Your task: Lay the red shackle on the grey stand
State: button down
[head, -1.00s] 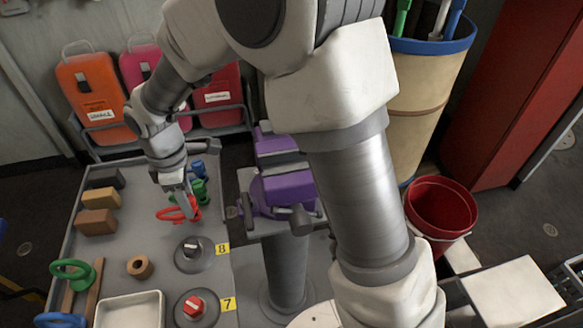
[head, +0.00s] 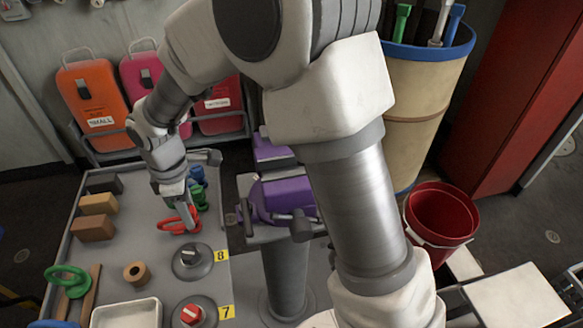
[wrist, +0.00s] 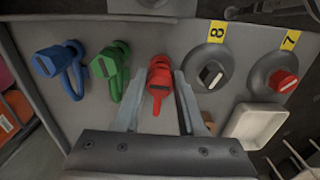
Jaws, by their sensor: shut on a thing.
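The red shackle (head: 170,225) is at the right part of the grey bench, near the round base marked 8. It also shows in the wrist view (wrist: 159,78), between the two fingers. My gripper (head: 183,207) points down and is shut on the red shackle; its fingers (wrist: 158,95) flank the shackle in the wrist view. I cannot tell whether the shackle is clear of the bench top. A grey pedestal (head: 284,270) stands right of the bench and carries a purple vise (head: 285,195). I cannot tell for sure which thing is the grey stand.
A green shackle (wrist: 110,75) and a blue shackle (wrist: 60,68) stand beside the red one. Round grey bases with a black-and-white knob (head: 192,260) and a red knob (head: 192,314) lie nearer me. A white tray (head: 126,314), wooden blocks (head: 95,227) and a red bucket (head: 440,215) are around.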

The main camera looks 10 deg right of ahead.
jog(key=shift+f, duration=0.3)
jog(key=shift+c, duration=2)
grip_release()
notch_tip(320, 180, up, 18)
jog(key=p, duration=0.3)
jog(key=shift+f, duration=0.25)
jog(key=s+d+r+m+t+p, duration=0.1)
jog(key=s+d+r+m, duration=0.1)
jog(key=d+r+m, duration=0.3)
jog(key=s+d+r+m+t+p, duration=0.1)
jog(key=s+d+r+m, duration=0.1)
jog(key=d, duration=0.6)
jog(key=s+d+r+m+t+p, duration=0.2)
jog(key=s+d+m+t, duration=0.1)
jog(key=s+d+m, duration=0.7)
jog(key=shift+s+d+m+t, duration=0.25)
jog(key=shift+d+m+t, duration=0.05)
jog(key=shift+d, duration=0.65)
